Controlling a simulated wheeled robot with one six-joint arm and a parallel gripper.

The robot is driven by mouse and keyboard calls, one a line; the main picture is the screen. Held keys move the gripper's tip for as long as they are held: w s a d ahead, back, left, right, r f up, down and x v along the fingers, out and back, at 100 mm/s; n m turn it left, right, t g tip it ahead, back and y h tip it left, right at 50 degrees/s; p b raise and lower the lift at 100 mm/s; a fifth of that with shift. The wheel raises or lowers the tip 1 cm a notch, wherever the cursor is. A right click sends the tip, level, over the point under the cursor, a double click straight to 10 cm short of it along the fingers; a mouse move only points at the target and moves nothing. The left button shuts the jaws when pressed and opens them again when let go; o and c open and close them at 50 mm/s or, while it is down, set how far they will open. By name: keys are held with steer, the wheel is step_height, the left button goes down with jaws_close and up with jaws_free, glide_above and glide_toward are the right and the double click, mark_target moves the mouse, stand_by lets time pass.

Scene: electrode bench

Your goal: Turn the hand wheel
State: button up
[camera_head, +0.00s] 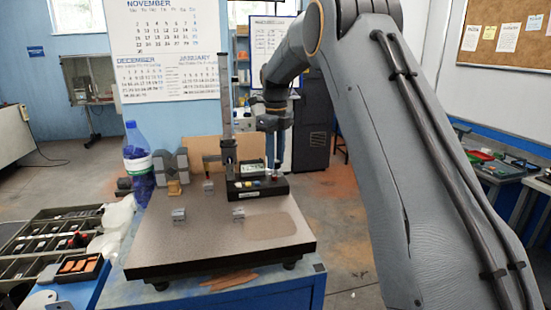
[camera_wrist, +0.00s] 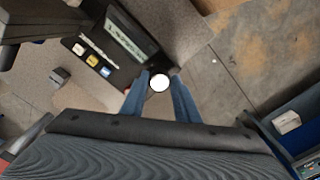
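A black instrument box (camera_head: 262,188) with coloured buttons and a small display stands on the granite plate, next to a tall upright column (camera_head: 227,115). The box also shows in the wrist view (camera_wrist: 105,58). My gripper (camera_head: 271,163) points down over the right end of the box. In the wrist view, its two blue-grey fingers (camera_wrist: 159,88) are apart. A round white-topped part with a dark rim (camera_wrist: 159,83) shows between the fingertips, at the end of the box. It may be the hand wheel; I cannot tell whether the fingers touch it.
A blue bottle (camera_head: 138,165) and grey blocks stand behind left. A parts tray (camera_head: 45,240) lies at the left. The plate's front right is clear.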

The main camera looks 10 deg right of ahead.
mark_target(276, 161)
steer(key=shift+o, duration=0.4)
steer(key=shift+r, duration=0.1)
steer(key=shift+r+b, duration=1.35)
steer(key=shift+r, duration=2.5)
